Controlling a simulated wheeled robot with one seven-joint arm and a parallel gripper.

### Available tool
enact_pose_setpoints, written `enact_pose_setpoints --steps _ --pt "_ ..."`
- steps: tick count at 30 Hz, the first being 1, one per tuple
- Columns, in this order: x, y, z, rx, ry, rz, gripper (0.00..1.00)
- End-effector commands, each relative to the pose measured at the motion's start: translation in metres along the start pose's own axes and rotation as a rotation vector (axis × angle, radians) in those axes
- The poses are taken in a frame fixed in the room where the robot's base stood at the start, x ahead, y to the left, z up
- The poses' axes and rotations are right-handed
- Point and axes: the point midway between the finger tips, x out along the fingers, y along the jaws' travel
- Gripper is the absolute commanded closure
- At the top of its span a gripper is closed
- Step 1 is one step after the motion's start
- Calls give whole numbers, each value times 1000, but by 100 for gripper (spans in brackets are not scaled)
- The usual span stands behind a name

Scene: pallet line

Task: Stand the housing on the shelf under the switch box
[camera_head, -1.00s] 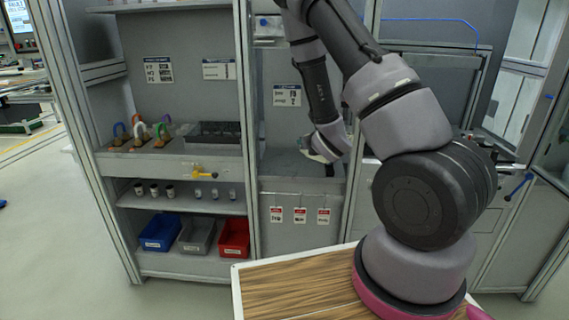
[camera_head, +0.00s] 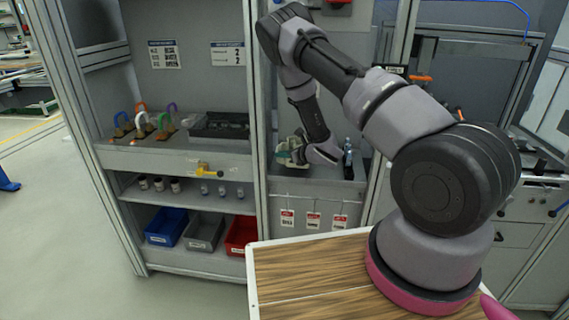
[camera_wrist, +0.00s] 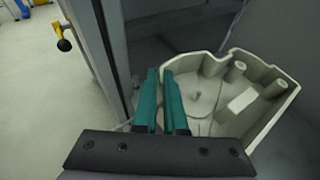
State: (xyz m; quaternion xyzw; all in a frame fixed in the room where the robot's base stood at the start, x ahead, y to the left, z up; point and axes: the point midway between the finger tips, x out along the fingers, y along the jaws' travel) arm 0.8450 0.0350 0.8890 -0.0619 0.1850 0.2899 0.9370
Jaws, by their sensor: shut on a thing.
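The housing (camera_head: 284,157) is a pale cream, open, shallow casing with raised walls and posts inside. My gripper (camera_head: 301,152) holds it in the middle bay, close above the grey shelf (camera_head: 318,188); I cannot tell whether it touches. In the wrist view my teal fingers (camera_wrist: 160,98) are shut on the near left wall of the housing (camera_wrist: 272,85), whose open side faces the camera. A grey box with a red part (camera_head: 338,4) is cut off at the top edge; I cannot tell whether it is the switch box.
A metal post (camera_head: 257,110) stands left of the bay. Dark upright items (camera_head: 348,160) stand at its right. The left bay holds coloured padlocks (camera_head: 145,122) and a black tray (camera_head: 218,126), with blue, grey and red bins (camera_head: 203,232) below. Red tags (camera_head: 313,219) hang under the shelf.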

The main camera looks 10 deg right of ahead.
Motion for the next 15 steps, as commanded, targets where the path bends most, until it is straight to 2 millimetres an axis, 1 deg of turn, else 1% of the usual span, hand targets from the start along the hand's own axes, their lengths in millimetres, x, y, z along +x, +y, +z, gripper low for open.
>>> enact_pose_setpoints --steps 4,10,15 --pt "4 0 -10 0 0 0 100" --pt "15 0 -35 0 0 0 100" --pt "16 0 -37 0 -2 0 100"
